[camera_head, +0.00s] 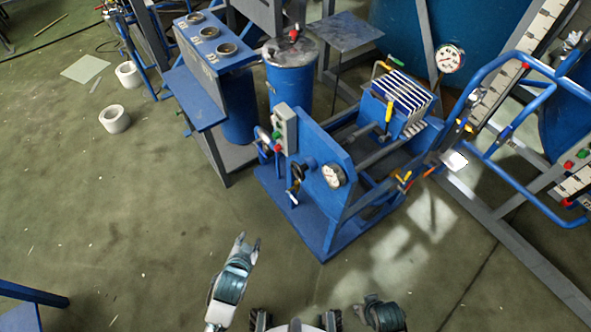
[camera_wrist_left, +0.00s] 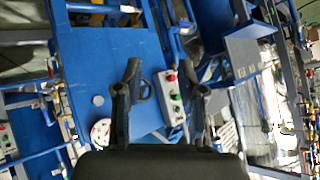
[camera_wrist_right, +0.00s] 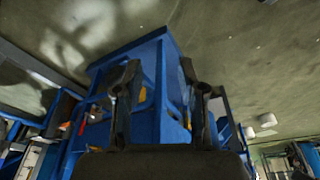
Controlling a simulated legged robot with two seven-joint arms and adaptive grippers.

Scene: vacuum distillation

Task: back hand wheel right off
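The blue machine (camera_head: 322,195) has a front panel with a dark hand wheel (camera_head: 296,180). A round white gauge (camera_head: 333,176) is on the same panel, right of the wheel. My left gripper (camera_head: 248,243) is in front of the machine, lower left of the wheel, apart from it and empty. In the left wrist view its fingers (camera_wrist_left: 163,95) are spread, with a dark wheel rim (camera_wrist_left: 147,90) showing beyond them. My right gripper's fingers (camera_wrist_right: 163,85) are spread and empty in the right wrist view, with blue machine parts beyond. I cannot tell which wheel is the back one.
A grey control box (camera_head: 286,130) with buttons stands left of the panel. A blue bench (camera_head: 212,65) with round wells is behind it at left. A blue tubular frame (camera_head: 500,130) stands at right. White rings (camera_head: 114,118) lie on the open floor at left.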

